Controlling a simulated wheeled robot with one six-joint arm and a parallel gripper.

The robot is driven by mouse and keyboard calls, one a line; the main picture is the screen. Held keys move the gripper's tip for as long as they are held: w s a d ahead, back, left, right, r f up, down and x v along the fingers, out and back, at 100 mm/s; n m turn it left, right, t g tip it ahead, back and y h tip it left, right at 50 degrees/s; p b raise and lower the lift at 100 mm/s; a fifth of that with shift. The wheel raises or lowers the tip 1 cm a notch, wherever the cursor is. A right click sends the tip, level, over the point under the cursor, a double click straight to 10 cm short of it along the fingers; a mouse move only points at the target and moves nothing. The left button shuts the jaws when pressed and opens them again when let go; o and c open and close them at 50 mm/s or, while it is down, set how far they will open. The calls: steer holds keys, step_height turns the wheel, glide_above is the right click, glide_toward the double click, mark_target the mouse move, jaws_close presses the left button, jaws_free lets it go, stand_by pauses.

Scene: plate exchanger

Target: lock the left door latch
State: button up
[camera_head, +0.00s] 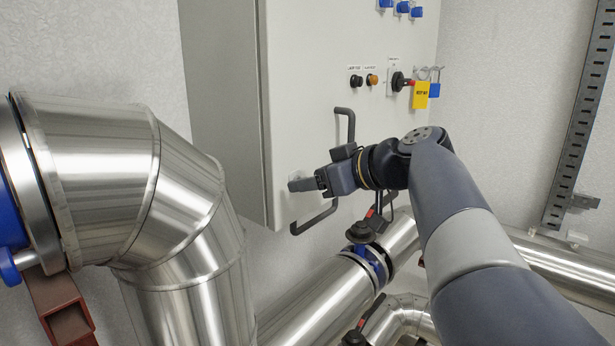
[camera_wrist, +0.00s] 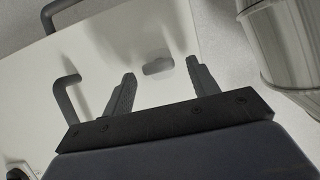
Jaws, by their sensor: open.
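The white cabinet (camera_head: 305,75) has a wide front face with a grey side to its left. A small grey latch-like piece (camera_wrist: 157,68) is mounted on the white face near its edge in the wrist view. My gripper (camera_wrist: 160,72) is open, with one finger on each side of that piece; I cannot tell whether they touch it. In the head view my gripper (camera_head: 303,184) is close to the cabinet's lower left front, and the piece is largely hidden there. I cannot tell whether the latch is locked.
Black bent handles stick out above (camera_head: 347,122) and below (camera_head: 314,221) my gripper. A large silver pipe (camera_head: 165,190) fills the left. Pipes with a blue-bodied valve (camera_head: 366,250) run below.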

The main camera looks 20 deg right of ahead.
steer(key=shift+c, duration=0.2)
steer(key=c, duration=0.9)
steer(key=shift+c, duration=0.2)
steer(key=shift+w+d+f+m+g+y, duration=0.2)
steer(key=shift+m+y, duration=1.05)
steer(key=shift+m, duration=1)
steer(key=shift+w+d+f+m+g+y, duration=0.1)
steer(key=shift+d+f+m+g+y, duration=0.2)
steer(key=shift+m+y, duration=1.45)
steer(key=shift+w+d+f+m+g+y, duration=0.2)
steer(key=shift+m+y, duration=0.6)
steer(key=shift+m, duration=1.9)
steer(key=shift+s+f, duration=0.1)
